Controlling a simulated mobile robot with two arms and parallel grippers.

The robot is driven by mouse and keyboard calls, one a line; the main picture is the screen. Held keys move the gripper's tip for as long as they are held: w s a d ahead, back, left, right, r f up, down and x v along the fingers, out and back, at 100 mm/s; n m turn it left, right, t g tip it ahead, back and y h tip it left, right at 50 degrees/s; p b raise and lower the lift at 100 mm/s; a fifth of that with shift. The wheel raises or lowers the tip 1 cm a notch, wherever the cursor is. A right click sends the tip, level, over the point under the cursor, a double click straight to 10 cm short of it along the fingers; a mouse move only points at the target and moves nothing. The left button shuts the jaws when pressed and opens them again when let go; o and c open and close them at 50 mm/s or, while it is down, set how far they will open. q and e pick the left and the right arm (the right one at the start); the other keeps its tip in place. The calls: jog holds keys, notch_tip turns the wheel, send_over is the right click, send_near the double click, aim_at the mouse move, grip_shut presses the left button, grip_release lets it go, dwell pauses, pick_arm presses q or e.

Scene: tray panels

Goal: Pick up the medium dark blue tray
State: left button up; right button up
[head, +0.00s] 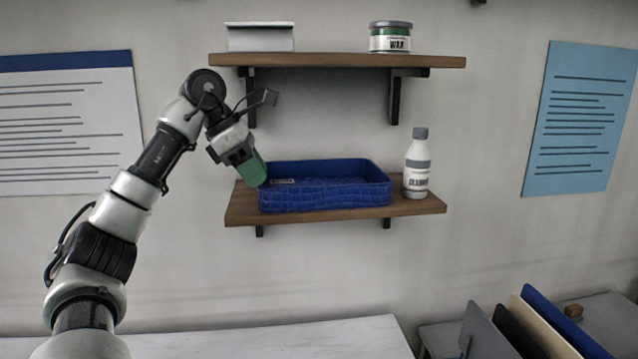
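The dark blue tray (325,195) sits on the lower wooden shelf (240,211). It is rectangular and open at the top, with a textured front wall. A small light-coloured thing lies inside near its left end; I cannot make out what it is. My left gripper (257,178) points down at the tray's left end, with a green part at its tip overlapping the tray's back left corner in the head view. I cannot tell whether it touches the tray, or whether its fingers are apart. My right gripper is not in view.
A white bottle (416,172) stands close to the tray's right end. The upper shelf (340,60) hangs above, with a white box (260,38) and a labelled tin (390,38). Upright panels (560,325) stand at the lower right. A pale tabletop (270,340) is below, its visible part clear.

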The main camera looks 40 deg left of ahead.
pick_arm(q)
jog(key=p, duration=0.3)
send_near(328, 188)
jog(key=f, duration=0.2)
jog(key=w+f, duration=0.1)
jog(key=f, duration=0.1)
jog(key=shift+d+f, duration=0.2)
jog(key=shift+f, duration=0.05)
jog(key=shift+w+d, duration=0.25)
jog(key=shift+w+d+r+p, duration=0.1)
jog(key=shift+w+d+p, duration=0.25)
jog(key=shift+p, duration=0.05)
jog(key=x, duration=0.4)
jog(key=shift+f, duration=0.2)
jog(key=shift+w+f, duration=0.2)
jog(key=shift+f, duration=0.2)
grip_shut()
